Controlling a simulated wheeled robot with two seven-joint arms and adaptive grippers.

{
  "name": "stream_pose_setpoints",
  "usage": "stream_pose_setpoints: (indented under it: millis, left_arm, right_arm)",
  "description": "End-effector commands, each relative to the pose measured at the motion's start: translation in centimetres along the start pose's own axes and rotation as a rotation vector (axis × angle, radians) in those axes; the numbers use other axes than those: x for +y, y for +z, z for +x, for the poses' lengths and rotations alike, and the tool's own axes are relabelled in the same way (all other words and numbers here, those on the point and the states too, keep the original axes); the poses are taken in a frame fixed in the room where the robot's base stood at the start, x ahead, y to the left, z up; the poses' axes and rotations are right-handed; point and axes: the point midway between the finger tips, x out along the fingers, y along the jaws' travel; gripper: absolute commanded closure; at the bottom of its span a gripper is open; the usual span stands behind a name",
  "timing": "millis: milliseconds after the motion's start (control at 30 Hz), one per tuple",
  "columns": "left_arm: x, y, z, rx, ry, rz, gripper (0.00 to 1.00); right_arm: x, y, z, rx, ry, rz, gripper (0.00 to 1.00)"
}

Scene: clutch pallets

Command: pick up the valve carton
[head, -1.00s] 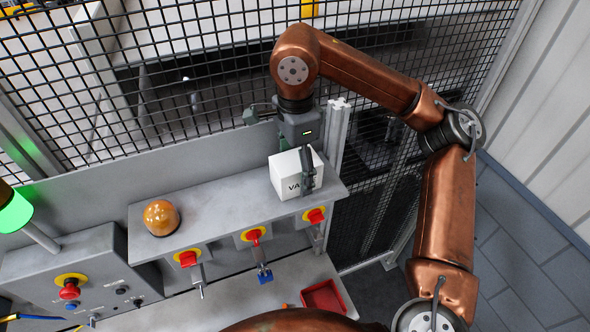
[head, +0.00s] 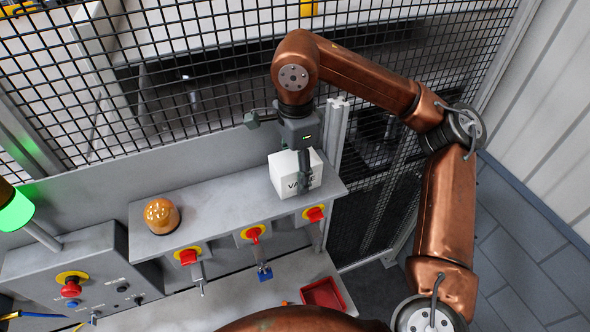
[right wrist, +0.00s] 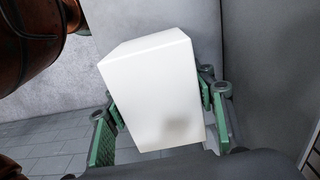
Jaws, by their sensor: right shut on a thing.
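In the right wrist view the carton (right wrist: 155,88) fills the middle as a plain white block, with green finger pads on both sides. I cannot see a gap under the carton. My left gripper is not in view.
An amber dome (head: 161,216) sits on the shelf to the left. Red and yellow switches (head: 253,234) line the shelf's front. A red tray (head: 322,295) lies below. Black mesh fencing (head: 200,75) rises behind, and a control box (head: 75,280) stands at lower left.

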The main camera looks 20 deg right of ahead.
Motion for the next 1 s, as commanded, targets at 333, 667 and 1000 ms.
stream_pose_setpoints:
  millis: [333,667,1000]
  left_arm:
    - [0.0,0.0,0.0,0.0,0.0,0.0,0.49]
    - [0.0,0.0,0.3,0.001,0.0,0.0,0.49]
    - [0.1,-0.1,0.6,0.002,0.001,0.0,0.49]
  right_arm:
    - [0.0,0.0,0.0,-0.001,-0.001,0.0,0.84]
    - [-0.1,0.0,-2.0,0.0,-0.003,0.0,0.84]
    - [1.0,4.7,-8.8,0.001,-0.007,-0.003,0.84]
